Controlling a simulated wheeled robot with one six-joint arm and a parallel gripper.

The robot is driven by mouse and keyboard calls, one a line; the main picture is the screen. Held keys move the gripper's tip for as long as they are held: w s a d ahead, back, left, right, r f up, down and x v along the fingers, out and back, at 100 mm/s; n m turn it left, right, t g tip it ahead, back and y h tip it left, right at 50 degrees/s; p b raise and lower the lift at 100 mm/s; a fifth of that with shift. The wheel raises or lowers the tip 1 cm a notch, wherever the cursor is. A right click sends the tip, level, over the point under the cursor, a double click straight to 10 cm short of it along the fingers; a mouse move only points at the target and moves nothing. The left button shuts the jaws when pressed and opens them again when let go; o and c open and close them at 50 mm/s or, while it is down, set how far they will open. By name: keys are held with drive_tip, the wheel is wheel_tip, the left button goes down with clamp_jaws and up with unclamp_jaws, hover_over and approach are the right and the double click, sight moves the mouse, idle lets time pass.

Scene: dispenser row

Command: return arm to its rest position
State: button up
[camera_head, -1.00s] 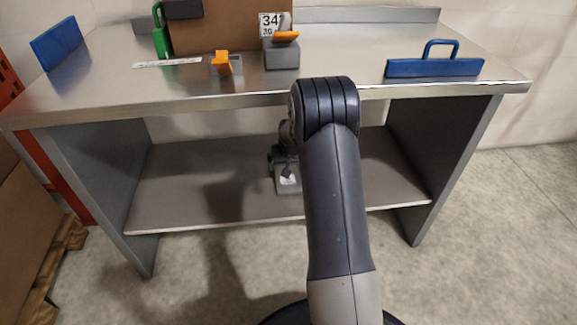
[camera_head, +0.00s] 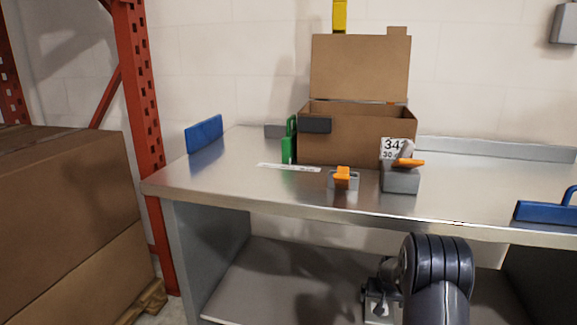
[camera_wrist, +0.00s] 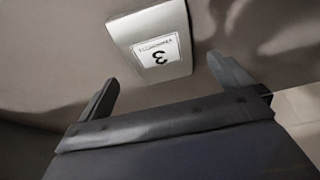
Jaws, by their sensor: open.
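My gripper (camera_wrist: 162,68) shows in the wrist view with its two dark fingers spread apart and nothing between them. A light grey block with a white label (camera_wrist: 157,50) bearing an upside-down 3 lies beyond the fingertips, and I see a gap between it and each finger. In the head view my arm (camera_head: 438,270) rises at the bottom right, in front of the bench. My fingers cannot be made out there. A small grey part with a pale face (camera_head: 378,308) shows beside the arm, over the lower shelf; I cannot tell whether it is the labelled block.
The steel bench (camera_head: 225,185) holds an open cardboard box (camera_head: 350,135), a green padlock-shaped item (camera_head: 290,142), two grey holders with orange parts (camera_head: 400,180) (camera_head: 343,180), and blue pieces (camera_head: 204,133) (camera_head: 548,212). A red rack post (camera_head: 142,110) and large cartons (camera_head: 65,200) stand left.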

drive_tip(key=b+x, duration=0.2)
drive_tip(key=x, duration=0.3)
drive_tip(key=shift+f, duration=0.4)
wheel_tip(320, 180, up, 4)
drive_tip(key=shift+f+p, duration=0.25)
drive_tip(key=shift+p, duration=0.8)
drive_tip(key=shift+r, duration=0.75)
